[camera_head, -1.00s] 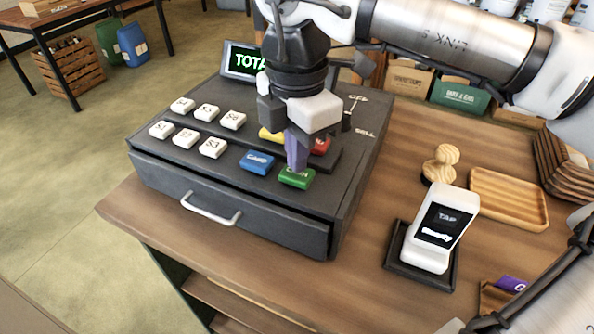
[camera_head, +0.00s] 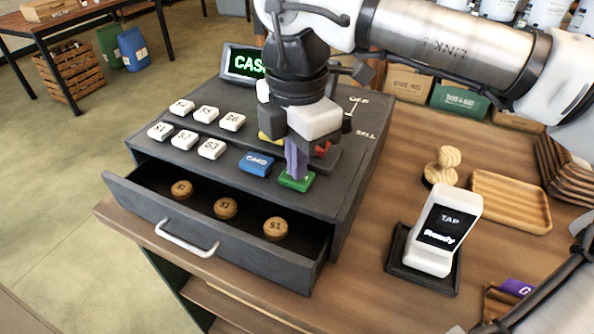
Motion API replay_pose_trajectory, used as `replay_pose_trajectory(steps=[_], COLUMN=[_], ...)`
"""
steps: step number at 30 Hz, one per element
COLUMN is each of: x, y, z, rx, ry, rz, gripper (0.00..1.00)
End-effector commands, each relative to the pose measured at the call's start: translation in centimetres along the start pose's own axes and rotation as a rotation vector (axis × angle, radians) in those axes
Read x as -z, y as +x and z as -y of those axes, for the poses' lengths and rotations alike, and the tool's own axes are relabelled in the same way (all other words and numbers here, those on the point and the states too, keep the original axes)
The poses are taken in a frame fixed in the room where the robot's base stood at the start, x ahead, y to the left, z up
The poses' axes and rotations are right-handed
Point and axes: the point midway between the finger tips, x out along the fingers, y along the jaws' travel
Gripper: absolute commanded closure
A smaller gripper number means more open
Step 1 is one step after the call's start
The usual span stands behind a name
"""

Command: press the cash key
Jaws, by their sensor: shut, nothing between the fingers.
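The dark cash register (camera_head: 345,185) stands on the wooden counter. My gripper (camera_head: 297,172) is shut and empty, its fingertips down on the green key (camera_head: 296,182), whose label is mostly covered. The blue CARD key (camera_head: 257,163) is just left of it. Yellow and red keys show partly behind my gripper. The display (camera_head: 243,63) shows green letters starting "CAS", the rest hidden by my arm. The drawer (camera_head: 189,237) is open and holds three round wooden coins, one marked S1 (camera_head: 275,228).
White keys (camera_head: 211,149) sit in two rows at the left of the register. A card reader (camera_head: 443,235) reading "TAP Ready" stands at the right. A wooden stamp (camera_head: 442,168) and a wooden tray (camera_head: 510,200) are behind it. The open drawer juts out in front.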

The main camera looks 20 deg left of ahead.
Motion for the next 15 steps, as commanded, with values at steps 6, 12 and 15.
replay_pose_trajectory(steps=[6, 12, 15], x=[0.0, 0.0, 0.0], y=[-1.6, -3.2, -4.0], z=[0.0, 0.0, 0.0], rx=[0.000, 0.000, 0.000], ry=[0.001, 0.002, 0.001], rz=[0.001, 0.001, 0.001], gripper=[1.00, 1.00, 1.00])
